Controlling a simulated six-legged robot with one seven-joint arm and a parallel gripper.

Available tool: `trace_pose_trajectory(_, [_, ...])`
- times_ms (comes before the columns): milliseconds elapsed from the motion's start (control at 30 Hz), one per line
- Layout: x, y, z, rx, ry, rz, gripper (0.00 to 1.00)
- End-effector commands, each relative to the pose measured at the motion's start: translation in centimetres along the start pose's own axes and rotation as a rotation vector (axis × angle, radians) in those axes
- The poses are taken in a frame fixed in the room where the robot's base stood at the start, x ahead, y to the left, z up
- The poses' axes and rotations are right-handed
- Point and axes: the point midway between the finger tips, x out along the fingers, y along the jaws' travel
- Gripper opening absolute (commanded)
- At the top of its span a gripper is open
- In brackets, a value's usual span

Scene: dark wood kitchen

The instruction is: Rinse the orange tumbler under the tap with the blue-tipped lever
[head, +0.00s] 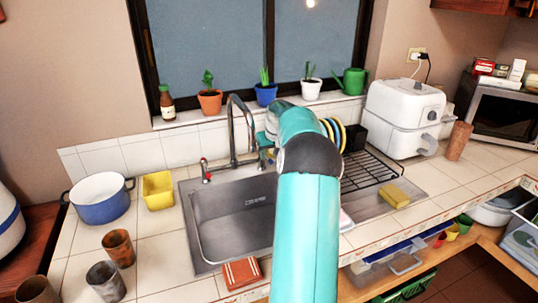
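The sink (232,212) has a tall grey tap (233,135) behind it. A red-tipped lever (206,168) stands left of the tap. I see no blue-tipped lever clearly; my arm covers the area right of the tap. I cannot single out an orange tumbler: a rusty brown tumbler (118,248), a grey one (105,281) and another brown one (37,290) stand on the left counter. A reddish-brown tumbler (459,139) stands by the microwave. My teal arm rises over the sink's right side and hides my gripper.
A blue pot (100,200) and yellow container (158,190) stand left of the sink. A dish rack (368,172) with plates, a yellow sponge (394,196) and a white appliance (402,115) are on the right. A red-brown cloth (242,273) lies at the front edge.

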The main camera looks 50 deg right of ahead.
Motion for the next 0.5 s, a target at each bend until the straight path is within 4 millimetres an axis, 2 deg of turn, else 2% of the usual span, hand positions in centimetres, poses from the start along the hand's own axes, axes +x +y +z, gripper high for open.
trace_pose_trajectory(133, [0.86,-0.05,-0.12,0.000,0.001,0.000,0.35])
trace_pose_trajectory(367, [0.90,-0.07,-0.14,0.000,0.001,0.000,0.35])
trace_pose_trajectory(500, [0.89,-0.06,-0.13,0.000,0.000,0.000,0.09])
